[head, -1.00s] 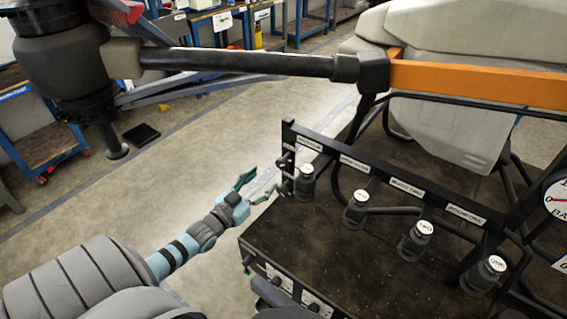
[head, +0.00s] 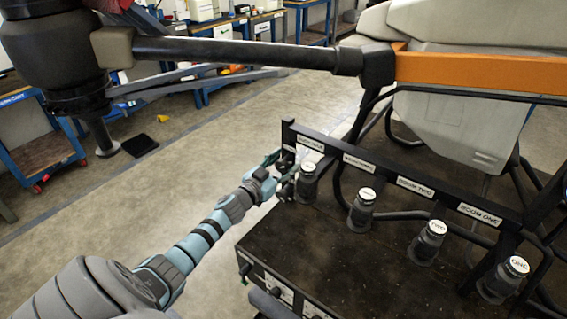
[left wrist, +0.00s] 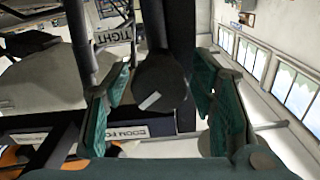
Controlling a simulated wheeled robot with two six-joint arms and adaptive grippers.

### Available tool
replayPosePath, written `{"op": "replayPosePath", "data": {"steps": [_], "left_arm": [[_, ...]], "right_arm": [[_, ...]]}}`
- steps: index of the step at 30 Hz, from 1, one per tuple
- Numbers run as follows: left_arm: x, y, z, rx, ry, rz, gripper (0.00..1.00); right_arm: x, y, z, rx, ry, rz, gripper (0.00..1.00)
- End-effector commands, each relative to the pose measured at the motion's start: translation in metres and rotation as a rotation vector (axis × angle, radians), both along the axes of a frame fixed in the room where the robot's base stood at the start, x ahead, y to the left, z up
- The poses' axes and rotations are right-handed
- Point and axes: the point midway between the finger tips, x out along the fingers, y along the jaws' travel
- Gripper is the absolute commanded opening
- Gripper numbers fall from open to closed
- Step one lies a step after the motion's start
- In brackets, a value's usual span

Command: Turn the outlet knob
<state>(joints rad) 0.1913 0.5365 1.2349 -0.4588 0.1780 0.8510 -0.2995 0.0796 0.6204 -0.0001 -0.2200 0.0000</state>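In the left wrist view, a dark round knob (left wrist: 160,88) with a pale mark on its face sits between the two green finger pads of my left gripper. The pads stand on either side of it, with a gap visible on the right; I cannot tell whether the left pad touches. In the head view, my left gripper (head: 279,172) is at the left end of the black labelled bar (head: 395,182), where its fingers mostly hide the knob. The knob's label is not readable, so I cannot confirm it is the outlet knob. My right gripper is out of view.
Several black valves with white caps (head: 361,208) stand along the bar over a dark panel (head: 330,240). A black drone arm (head: 230,52) crosses above, joining an orange beam (head: 480,78). Open floor (head: 120,230) lies to the left.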

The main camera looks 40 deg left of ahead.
Motion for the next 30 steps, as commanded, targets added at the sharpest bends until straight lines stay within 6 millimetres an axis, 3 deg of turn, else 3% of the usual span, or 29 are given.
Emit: {"op": "replayPosePath", "data": {"steps": [1, 8, 20, 30], "left_arm": [[-0.0001, 0.0000, -0.0001, 0.000, 0.000, 0.000, 0.39], [-0.0003, 0.0001, -0.0002, 0.000, 0.000, 0.000, 0.05], [-0.0004, -0.0002, -0.0001, 0.073, 0.002, 0.000, 0.05], [-0.0003, -0.0013, -0.0007, 0.321, 0.007, 0.000, 0.05]], "right_arm": [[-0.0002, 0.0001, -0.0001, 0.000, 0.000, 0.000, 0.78], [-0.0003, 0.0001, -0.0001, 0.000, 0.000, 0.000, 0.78], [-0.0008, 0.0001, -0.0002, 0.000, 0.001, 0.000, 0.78], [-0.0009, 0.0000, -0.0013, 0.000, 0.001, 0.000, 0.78]]}}
